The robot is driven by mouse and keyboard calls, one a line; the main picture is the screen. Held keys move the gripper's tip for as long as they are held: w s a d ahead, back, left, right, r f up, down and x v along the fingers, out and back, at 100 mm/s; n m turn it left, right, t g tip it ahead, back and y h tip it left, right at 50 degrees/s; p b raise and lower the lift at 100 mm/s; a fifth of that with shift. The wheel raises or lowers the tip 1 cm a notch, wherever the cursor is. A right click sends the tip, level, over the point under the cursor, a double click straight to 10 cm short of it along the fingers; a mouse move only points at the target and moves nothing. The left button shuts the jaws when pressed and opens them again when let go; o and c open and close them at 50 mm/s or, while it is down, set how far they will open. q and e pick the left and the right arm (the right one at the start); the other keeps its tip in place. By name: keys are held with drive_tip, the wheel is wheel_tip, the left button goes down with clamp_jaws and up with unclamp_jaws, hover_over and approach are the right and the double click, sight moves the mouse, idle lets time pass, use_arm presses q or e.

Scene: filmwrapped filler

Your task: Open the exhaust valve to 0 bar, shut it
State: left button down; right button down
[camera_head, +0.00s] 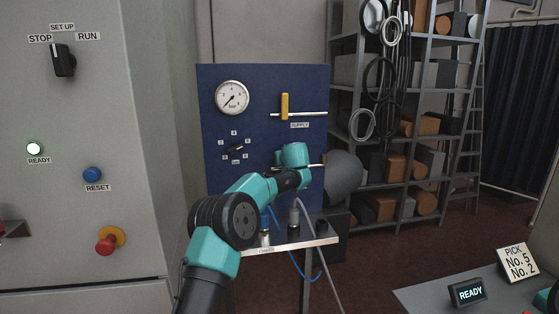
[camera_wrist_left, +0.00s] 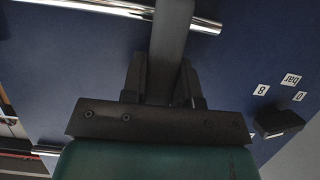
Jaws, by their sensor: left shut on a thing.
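The blue valve panel (camera_head: 215,120) carries a round white bar gauge (camera_head: 232,97); its needle points to the lower left. In the left wrist view my left gripper (camera_wrist_left: 166,78) is shut on a dark grey lever (camera_wrist_left: 172,40), seemingly the exhaust valve handle. The lever lies across a chrome pipe (camera_wrist_left: 110,8), roughly at right angles to it. In the head view my left wrist (camera_head: 293,155) covers the lower pipe (camera_head: 316,165) and hides the lever and fingertips. My right gripper is not in view.
The yellow supply lever (camera_head: 285,106) stands upright across the upper pipe. A black regulator knob (camera_head: 236,149) sits left of my wrist. A small bench (camera_head: 290,244) with hoses stands below the panel. A grey control cabinet (camera_head: 75,200) fills the left.

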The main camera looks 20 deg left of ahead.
use_arm(q)
drive_tip(key=c, duration=0.9)
unclamp_jaws()
drive_tip(key=shift+s, duration=0.1)
drive_tip(key=v, duration=1.7)
drive_tip(key=shift+s+d, duration=0.1)
drive_tip(key=shift+s, duration=0.05)
